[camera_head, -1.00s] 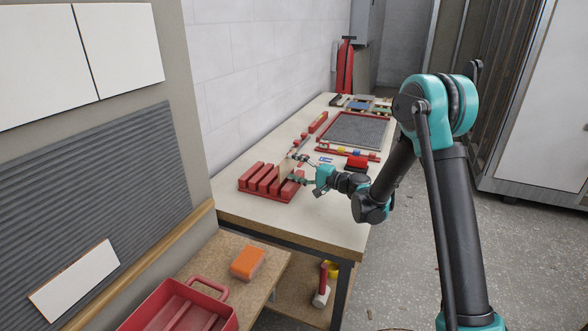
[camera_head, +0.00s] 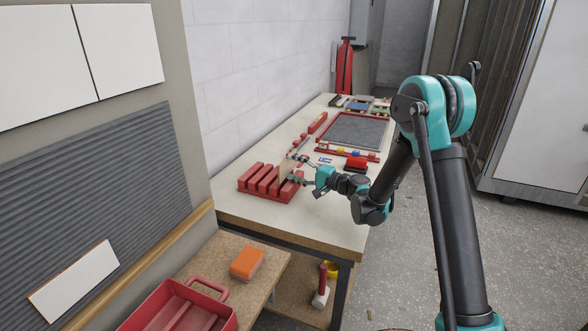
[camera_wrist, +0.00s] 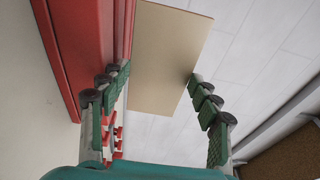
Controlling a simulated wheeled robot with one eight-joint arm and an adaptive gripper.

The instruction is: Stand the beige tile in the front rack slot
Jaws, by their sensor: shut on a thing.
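The beige tile (camera_head: 285,169) stands roughly upright at the right end of the red slotted rack (camera_head: 262,181) on the workbench. My gripper (camera_head: 299,168) reaches in from the right and is shut on the tile. In the wrist view the tile (camera_wrist: 170,55) lies between the two green-padded fingers (camera_wrist: 155,95), with a red rack bar (camera_wrist: 80,45) close along its left side. The tile's lower edge is hidden by the rack and gripper, so I cannot tell how deep it sits in a slot.
The workbench (camera_head: 320,222) is clear in front of the rack. Behind stand a red-framed grey panel (camera_head: 355,131) and a red block (camera_head: 357,161). A lower shelf holds an orange sponge-like block (camera_head: 247,262) and a red tray (camera_head: 178,312). A white wall runs along the left.

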